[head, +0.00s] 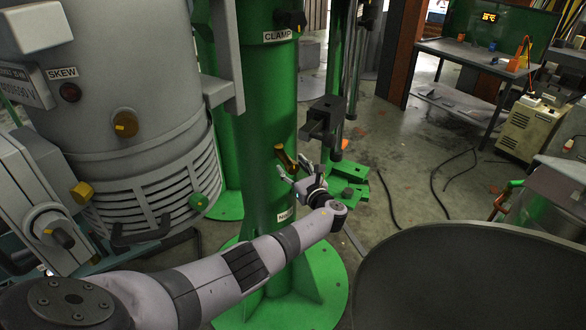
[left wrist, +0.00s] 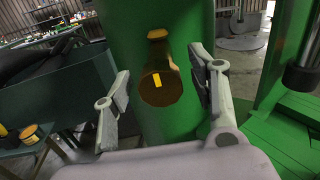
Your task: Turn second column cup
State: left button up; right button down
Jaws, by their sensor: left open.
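The cup is a brass-coloured knob on the green column (head: 268,100). In the head view the cup (head: 284,157) sticks out from the column below the CLAMP label. In the left wrist view the cup (left wrist: 160,86) faces me, with a short yellow mark on its round end and a narrower brass part above. My left gripper (head: 293,169) is open just in front of the cup. In the left wrist view its fingers (left wrist: 162,88) stand to the left and right of the cup, with a gap on each side. My right gripper is not in view.
A grey vessel with a SKEW label (head: 130,75) and slatted guard stands to the left. A dark clamp block (head: 322,122) juts out right of the column. A large dark round surface (head: 470,280) fills the lower right. Cables lie on the floor behind.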

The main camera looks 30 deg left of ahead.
pick_arm(q)
jog(key=v, duration=1.2)
dwell(0.5)
